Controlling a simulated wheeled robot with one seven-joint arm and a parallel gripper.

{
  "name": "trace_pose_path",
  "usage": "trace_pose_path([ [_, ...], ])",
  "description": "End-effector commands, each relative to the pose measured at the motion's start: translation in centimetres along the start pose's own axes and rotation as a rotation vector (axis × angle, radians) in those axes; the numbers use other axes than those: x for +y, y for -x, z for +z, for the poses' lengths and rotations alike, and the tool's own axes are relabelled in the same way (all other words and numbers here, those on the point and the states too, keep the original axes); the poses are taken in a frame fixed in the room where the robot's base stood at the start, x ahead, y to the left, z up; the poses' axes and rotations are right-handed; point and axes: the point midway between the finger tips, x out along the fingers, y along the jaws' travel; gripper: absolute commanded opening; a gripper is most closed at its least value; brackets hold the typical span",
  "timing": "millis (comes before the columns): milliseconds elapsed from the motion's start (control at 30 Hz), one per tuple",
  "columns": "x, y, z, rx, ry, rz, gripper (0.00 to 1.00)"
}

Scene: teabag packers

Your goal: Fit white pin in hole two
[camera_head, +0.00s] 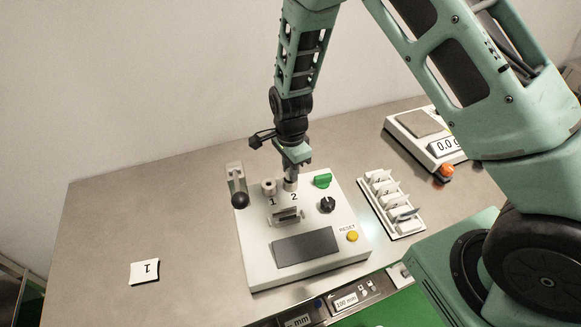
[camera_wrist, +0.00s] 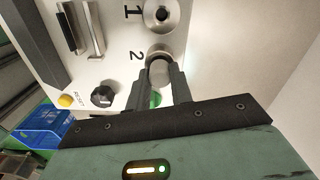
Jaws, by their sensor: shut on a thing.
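The white panel box (camera_head: 258,262) stands on the table, with holes marked 1 and 2 near its back edge. My gripper (camera_head: 291,176) points down over hole two (camera_head: 290,187). In the wrist view my gripper (camera_wrist: 160,84) is shut on the white pin (camera_wrist: 160,72), a pale round piece between its fingers. The metal collar of hole two (camera_wrist: 157,50) shows just beyond the pin, and the two overlap in the picture. How deep the pin sits, if at all, is hidden. Hole one (camera_wrist: 161,14) is a collar with a dark, empty-looking centre; it also shows in the head view (camera_head: 269,186).
A black-knobbed lever (camera_head: 238,190) stands left of the holes. A green switch (camera_head: 322,180), a black dial (camera_head: 327,205) and a yellow reset button (camera_head: 352,236) are to the right. A rack (camera_head: 407,228) and a scale (camera_head: 408,148) stand further right. The left table is mostly clear except a card (camera_head: 144,272).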

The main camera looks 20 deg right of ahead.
Motion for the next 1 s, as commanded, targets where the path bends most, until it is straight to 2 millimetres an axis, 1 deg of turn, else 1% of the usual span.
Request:
trace_pose_path([
  [233, 0.0, -0.7, 0.0, 0.0, 0.0, 0.0, 0.0],
  [267, 0.0, -0.6, 0.0, 0.0, 0.0, 0.0, 0.3],
  [300, 0.0, -0.6, 0.0, 0.0, 0.0, 0.0, 0.41],
  [333, 0.0, -0.6, 0.0, 0.0, 0.0, 0.0, 0.47],
  [600, 0.0, -0.5, 0.0, 0.0, 0.0, 0.0, 0.47],
  [733, -0.1, 0.2, 0.0, 0.0, 0.001, -0.002, 0.47],
  [867, -0.1, 2.2, 0.1, 0.0, 0.001, -0.004, 0.47],
  [1000, -0.1, 5.4, 0.1, -0.001, 0.002, -0.006, 0.47],
])
